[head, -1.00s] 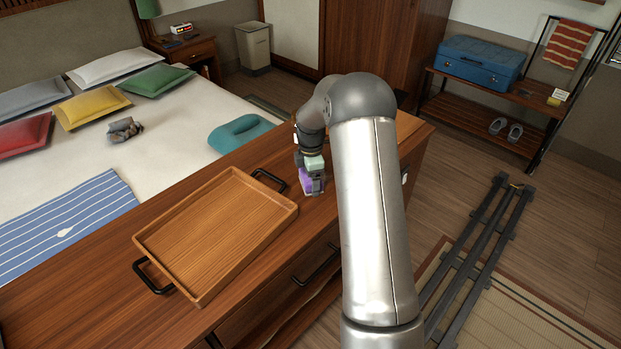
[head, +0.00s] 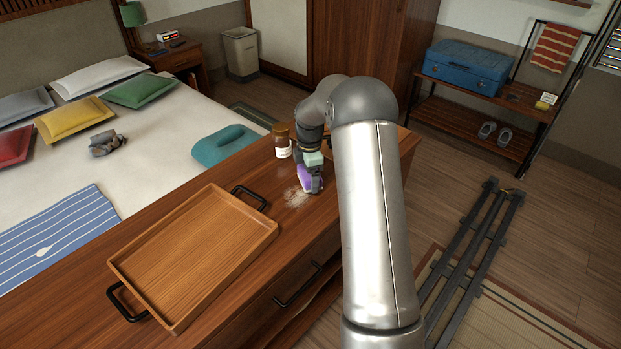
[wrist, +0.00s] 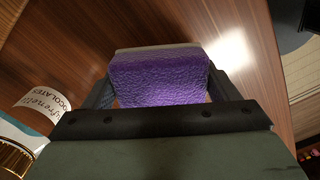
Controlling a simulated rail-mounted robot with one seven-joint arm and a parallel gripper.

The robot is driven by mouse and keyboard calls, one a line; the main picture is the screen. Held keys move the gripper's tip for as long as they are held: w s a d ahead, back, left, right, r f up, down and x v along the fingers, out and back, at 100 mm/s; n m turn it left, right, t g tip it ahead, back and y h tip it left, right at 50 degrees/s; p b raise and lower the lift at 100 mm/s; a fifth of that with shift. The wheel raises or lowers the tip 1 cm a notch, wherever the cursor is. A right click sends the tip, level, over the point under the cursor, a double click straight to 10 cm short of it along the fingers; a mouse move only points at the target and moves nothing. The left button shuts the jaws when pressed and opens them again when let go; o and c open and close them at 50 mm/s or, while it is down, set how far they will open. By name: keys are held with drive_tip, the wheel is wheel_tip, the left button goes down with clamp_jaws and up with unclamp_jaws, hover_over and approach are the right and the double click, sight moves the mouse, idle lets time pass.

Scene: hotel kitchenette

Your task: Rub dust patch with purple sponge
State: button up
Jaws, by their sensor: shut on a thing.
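The purple sponge (head: 305,178) is held in my gripper (head: 313,178) at the right part of the wooden counter, low over the top. In the wrist view the sponge (wrist: 160,76) sits between both fingers of my gripper (wrist: 160,92). The dust patch (head: 295,197) is a pale smudge on the counter, just left of and in front of the sponge. I cannot tell whether the sponge touches the counter or the edge of the patch. The dust patch does not show clearly in the wrist view.
A brown-lidded jar (head: 282,142) stands on the counter close behind and left of my gripper; the jar's label (wrist: 42,108) shows in the wrist view. A wooden tray (head: 190,318) with black handles covers the counter's left part. The bed lies beyond the counter.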

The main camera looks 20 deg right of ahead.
drive_tip(key=shift+s+a+r, duration=0.15)
drive_tip(key=shift+r, duration=0.45)
drive_tip(key=shift+r+p, duration=1.55)
drive_tip(key=shift+r, duration=0.7)
drive_tip(key=shift+d, duration=0.2)
